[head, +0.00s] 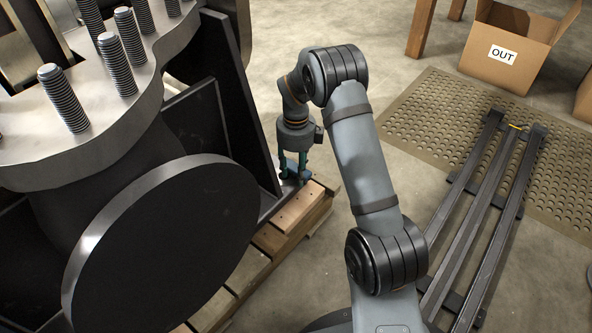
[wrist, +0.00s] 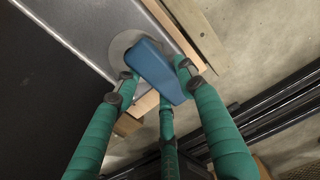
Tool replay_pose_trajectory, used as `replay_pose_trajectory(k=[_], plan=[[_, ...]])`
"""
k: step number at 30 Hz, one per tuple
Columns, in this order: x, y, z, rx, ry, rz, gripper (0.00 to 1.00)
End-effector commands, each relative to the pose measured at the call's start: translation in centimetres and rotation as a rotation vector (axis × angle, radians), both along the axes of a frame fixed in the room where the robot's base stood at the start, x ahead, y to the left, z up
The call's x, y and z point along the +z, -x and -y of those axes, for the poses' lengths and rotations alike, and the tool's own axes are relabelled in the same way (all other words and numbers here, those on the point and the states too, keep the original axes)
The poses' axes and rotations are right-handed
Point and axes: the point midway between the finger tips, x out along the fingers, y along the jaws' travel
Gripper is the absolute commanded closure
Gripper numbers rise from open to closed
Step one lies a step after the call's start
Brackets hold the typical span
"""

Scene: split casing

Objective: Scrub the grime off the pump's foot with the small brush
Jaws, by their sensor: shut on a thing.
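The small brush (wrist: 150,62) is a blue block in the wrist view, held between the green fingers of my gripper (wrist: 157,78). In the head view my gripper (head: 293,170) points down at the outer corner of the pump's foot. The pump's foot (wrist: 82,28) is a grey metal plate; its edge also shows in the head view (head: 267,203). A round dull patch (wrist: 122,45), seemingly the grime, lies on the plate beside and partly under the brush. The brush's underside is hidden, so I cannot tell if it touches the plate.
The dark pump casing (head: 150,245) with upright studs fills the left. The foot rests on a wooden pallet (head: 300,208). Dark rails (head: 480,205) lie on the floor at right, near a perforated mat (head: 440,115) and a cardboard box marked OUT (head: 512,50).

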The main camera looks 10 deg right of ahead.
Motion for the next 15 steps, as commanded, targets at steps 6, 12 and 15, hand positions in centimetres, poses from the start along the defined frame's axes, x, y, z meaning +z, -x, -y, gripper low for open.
replay_pose_trajectory(k=[6, 12, 15], plan=[[-0.27, 0.00, 0.00, 0.000, 0.000, 0.000, 0.94], [-0.47, 0.00, 0.00, 0.000, 0.000, 0.000, 0.94], [-0.57, 0.00, 0.00, 0.000, 0.000, 0.000, 0.94]])
